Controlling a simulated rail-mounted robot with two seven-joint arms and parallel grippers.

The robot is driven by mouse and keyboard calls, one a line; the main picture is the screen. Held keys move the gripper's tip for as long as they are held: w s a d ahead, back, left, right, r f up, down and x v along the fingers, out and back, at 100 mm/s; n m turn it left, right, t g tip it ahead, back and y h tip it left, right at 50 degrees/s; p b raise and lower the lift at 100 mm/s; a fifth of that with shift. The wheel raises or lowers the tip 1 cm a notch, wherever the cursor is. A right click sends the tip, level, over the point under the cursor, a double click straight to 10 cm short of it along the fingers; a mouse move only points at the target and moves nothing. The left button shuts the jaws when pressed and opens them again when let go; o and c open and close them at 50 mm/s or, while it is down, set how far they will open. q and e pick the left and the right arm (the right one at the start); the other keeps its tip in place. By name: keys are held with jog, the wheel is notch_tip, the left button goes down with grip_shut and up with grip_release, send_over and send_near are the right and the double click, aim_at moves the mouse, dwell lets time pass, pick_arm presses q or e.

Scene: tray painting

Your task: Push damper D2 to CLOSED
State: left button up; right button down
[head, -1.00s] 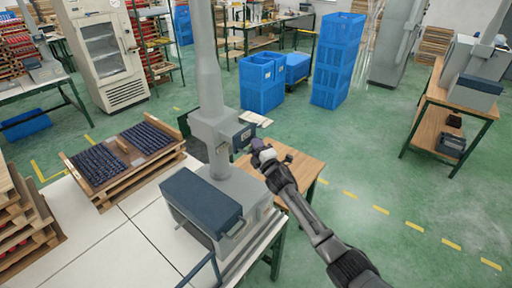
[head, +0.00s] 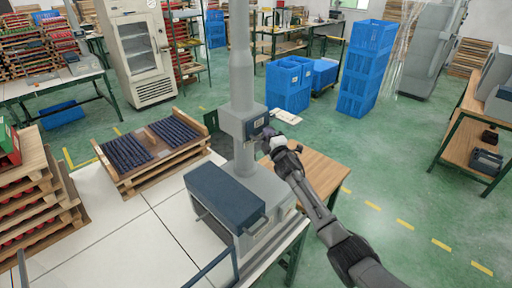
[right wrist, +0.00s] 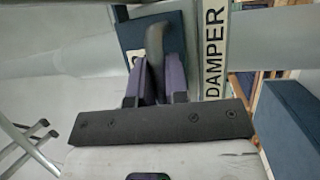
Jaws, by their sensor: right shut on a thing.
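The damper unit is a grey box with a dark blue front plate (head: 257,125) on the upright grey duct (head: 242,70). My right gripper (head: 268,134) is at this plate, its arm coming from the lower right. In the right wrist view, its two purple-padded fingers (right wrist: 157,82) are shut on a dark grey curved handle (right wrist: 155,40) in front of the blue plate. A white label (right wrist: 214,50) reading DAMPER stands upright beside it. I cannot read a D2 or CLOSED mark. The fingers hide the handle's lower part. My left gripper is not in view.
A grey machine with a dark blue cover (head: 225,195) stands below the duct on a white table (head: 160,235). A wooden table (head: 322,172) is beneath my right arm. A pallet with dark rods (head: 118,180) lies left. Green floor is open to the right.

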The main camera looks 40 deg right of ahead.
jog(key=shift+w+f, duration=0.15)
jog(key=shift+w, duration=0.1)
jog(key=shift+a, duration=0.1)
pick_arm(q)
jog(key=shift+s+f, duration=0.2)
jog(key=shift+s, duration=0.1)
pick_arm(e)
jog(key=c, duration=1.6)
grip_release()
jog(key=o, duration=0.5)
jog(key=shift+w, duration=0.2)
jog(key=shift+c, duration=0.2)
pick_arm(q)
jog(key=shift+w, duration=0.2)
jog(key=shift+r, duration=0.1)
pick_arm(e)
jog(key=shift+s, duration=0.1)
jog(key=shift+s+a, duration=0.1)
jog(key=shift+s, duration=0.35)
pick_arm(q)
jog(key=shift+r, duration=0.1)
pick_arm(e)
jog(key=v, duration=1.2)
jog(key=shift+s, duration=0.4)
